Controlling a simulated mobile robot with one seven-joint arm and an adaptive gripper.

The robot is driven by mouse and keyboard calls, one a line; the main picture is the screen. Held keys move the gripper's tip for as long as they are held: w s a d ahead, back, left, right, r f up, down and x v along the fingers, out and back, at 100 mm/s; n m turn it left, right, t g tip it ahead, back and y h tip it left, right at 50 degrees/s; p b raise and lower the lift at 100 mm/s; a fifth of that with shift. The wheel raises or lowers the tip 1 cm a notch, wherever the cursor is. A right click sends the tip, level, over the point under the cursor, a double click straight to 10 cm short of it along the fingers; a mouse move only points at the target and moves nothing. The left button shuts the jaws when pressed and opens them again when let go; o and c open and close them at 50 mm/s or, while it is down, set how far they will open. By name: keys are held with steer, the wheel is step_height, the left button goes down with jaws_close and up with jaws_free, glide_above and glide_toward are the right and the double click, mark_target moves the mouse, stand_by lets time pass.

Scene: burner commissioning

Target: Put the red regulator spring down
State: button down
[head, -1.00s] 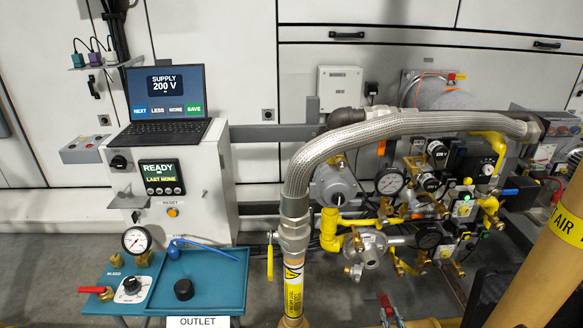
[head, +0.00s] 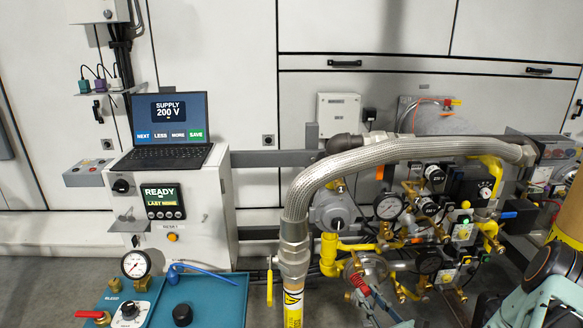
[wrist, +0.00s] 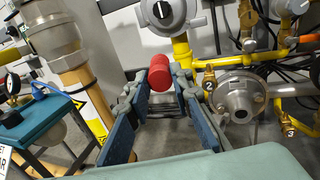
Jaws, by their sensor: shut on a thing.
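The red regulator spring (wrist: 159,70) shows in the wrist view as a smooth-looking red cylinder. It lies between the fingertips of my gripper (wrist: 161,84), which is shut on it and holds it in the air. The blue finger pads run back on both sides. In the head view the spring (head: 356,277) is a small red spot in front of the brass and yellow pipework, with the gripper fingers below it to the right. In the wrist view it appears just below the grey round regulator body (wrist: 170,14); I cannot tell the gap in depth.
A teal bench (head: 222,300) with a gauge, a black knob and a blue lever stands at the lower left. A braided hose (head: 340,165) arches over the pipework. A grey cabinet (head: 205,215) carries a laptop (head: 177,128). A flanged fitting (wrist: 240,98) is right of my gripper.

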steer(key=s+a+r+n+g+y+p, duration=0.1)
steer(key=s+a+r, duration=0.1)
steer(key=a+r, duration=0.25)
steer(key=s+a+r+n+y, duration=0.1)
steer(key=s+a+r, duration=0.2)
steer(key=r, duration=0.3)
step_height(320, 180, up, 37)
steer(key=p, duration=3.8)
steer(key=shift+w+r, duration=0.2)
steer(key=shift+w, duration=0.15)
